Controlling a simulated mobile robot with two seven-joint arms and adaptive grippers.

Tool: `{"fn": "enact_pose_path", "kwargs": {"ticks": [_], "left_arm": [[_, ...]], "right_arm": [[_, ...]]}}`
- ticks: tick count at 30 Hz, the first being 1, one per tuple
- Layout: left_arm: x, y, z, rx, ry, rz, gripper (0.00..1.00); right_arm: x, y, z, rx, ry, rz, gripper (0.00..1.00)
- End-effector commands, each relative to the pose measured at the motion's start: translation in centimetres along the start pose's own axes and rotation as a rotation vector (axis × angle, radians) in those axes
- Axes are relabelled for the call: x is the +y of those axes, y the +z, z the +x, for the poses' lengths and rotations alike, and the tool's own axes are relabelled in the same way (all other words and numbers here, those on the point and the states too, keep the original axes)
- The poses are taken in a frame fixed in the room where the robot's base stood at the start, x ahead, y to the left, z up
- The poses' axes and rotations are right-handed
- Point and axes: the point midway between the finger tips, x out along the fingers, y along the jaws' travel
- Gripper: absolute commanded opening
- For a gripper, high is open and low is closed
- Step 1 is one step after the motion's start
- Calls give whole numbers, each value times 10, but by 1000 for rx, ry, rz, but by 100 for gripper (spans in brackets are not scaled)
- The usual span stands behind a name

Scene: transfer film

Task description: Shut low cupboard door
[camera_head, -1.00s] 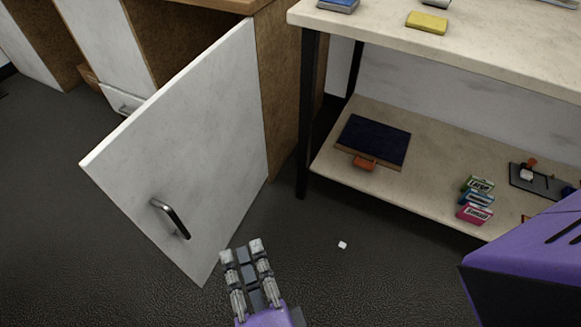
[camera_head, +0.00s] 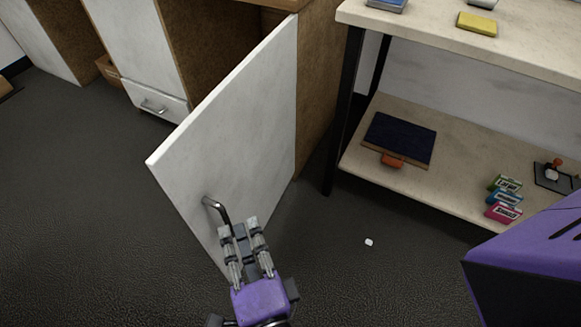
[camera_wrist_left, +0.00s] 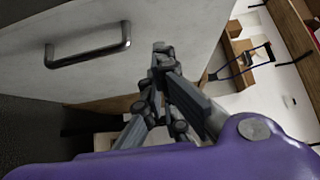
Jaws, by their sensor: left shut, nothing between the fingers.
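The low cupboard door (camera_head: 235,130) is white and stands open, swung out from the wooden cupboard (camera_head: 318,95) on its right-hand side. Its metal bar handle (camera_head: 216,209) is near the lower free edge. My left gripper (camera_head: 243,228) is shut and empty, in front of the door's lower part beside the handle. In the left wrist view the door (camera_wrist_left: 170,30) fills the upper left with its handle (camera_wrist_left: 88,52), and the shut fingertips (camera_wrist_left: 163,50) are to the right of the handle, apart from it. Whether they touch the door is unclear. My right gripper is not seen.
A shelf unit (camera_head: 430,35) with a dark leg stands right of the cupboard. Its lower shelf (camera_head: 375,185) holds a dark blue board (camera_head: 399,138) and small boxes (camera_head: 504,202). A small white piece (camera_head: 369,242) lies on the floor. A drawer (camera_head: 155,103) is behind the door.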

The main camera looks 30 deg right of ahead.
Motion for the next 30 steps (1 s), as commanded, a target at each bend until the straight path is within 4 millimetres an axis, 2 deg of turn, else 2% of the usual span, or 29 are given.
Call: {"fn": "enact_pose_path", "kwargs": {"ticks": [1,6,9,12,20,30], "left_arm": [[-3,0,13,-2,-4,-2,0],[-3,0,50,-2,-3,-1,0],[-2,1,68,-1,-2,-1,0],[-2,15,78,-1,-2,1,0],[0,28,91,1,0,0,0],[0,28,91,1,0,0,0]], "right_arm": [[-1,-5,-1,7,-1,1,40],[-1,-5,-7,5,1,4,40],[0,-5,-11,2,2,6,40],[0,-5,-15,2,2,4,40],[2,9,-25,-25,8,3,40],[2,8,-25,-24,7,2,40]]}}
